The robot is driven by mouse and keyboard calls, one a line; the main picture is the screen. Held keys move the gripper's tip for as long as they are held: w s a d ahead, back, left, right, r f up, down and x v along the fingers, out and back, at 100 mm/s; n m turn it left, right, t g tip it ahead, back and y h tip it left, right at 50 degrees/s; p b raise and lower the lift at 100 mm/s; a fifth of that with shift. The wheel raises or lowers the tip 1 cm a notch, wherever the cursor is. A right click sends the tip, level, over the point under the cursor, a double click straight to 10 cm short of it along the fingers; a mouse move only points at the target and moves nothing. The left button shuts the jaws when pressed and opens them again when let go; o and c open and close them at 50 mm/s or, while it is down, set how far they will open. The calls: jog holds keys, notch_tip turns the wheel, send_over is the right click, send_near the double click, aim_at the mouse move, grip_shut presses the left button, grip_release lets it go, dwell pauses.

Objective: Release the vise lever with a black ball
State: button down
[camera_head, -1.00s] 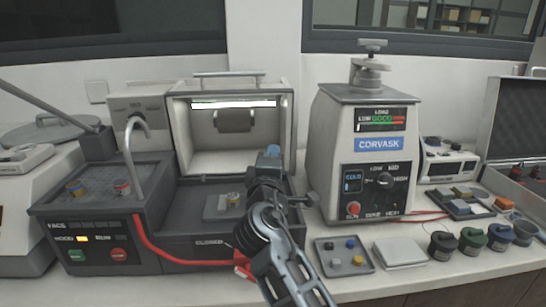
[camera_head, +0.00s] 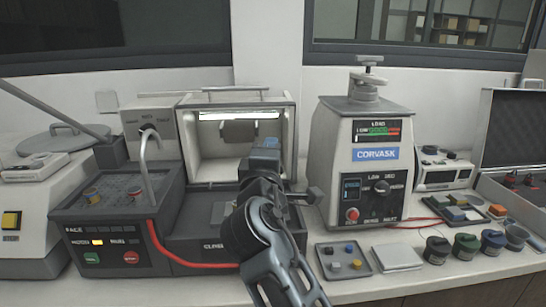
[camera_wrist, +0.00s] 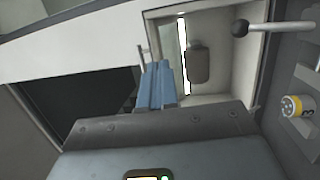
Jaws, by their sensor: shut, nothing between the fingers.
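The vise lever shows in the wrist view as a thin rod ending in a black ball (camera_wrist: 240,28), near the upper right. A yellow-and-white cylindrical sample (camera_wrist: 294,105) sits on the grey vise area at the right edge of that view. My gripper (camera_wrist: 158,68) has its blue fingers together and empty. They are apart from the ball, to its left and lower in the wrist view. In the head view my gripper (camera_head: 265,150) is in front of the open chamber, and my arm hides the sample and most of the vise.
The open cutting chamber (camera_head: 291,120) stands behind my gripper. The CORVASK press (camera_head: 345,140) stands to the right. A small tray of parts (camera_head: 343,272) and several lidded jars (camera_head: 437,250) lie at the front right. A red hose (camera_head: 195,264) runs along the front left.

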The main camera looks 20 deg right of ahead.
jog(key=shift+s+a+r, duration=0.4)
jog(key=shift+s+r, duration=0.2)
jog(key=shift+r, duration=0.1)
jog(key=shift+s+a+r, duration=0.35)
jog(key=shift+s+r, duration=0.2)
jog(key=shift+r, duration=0.1)
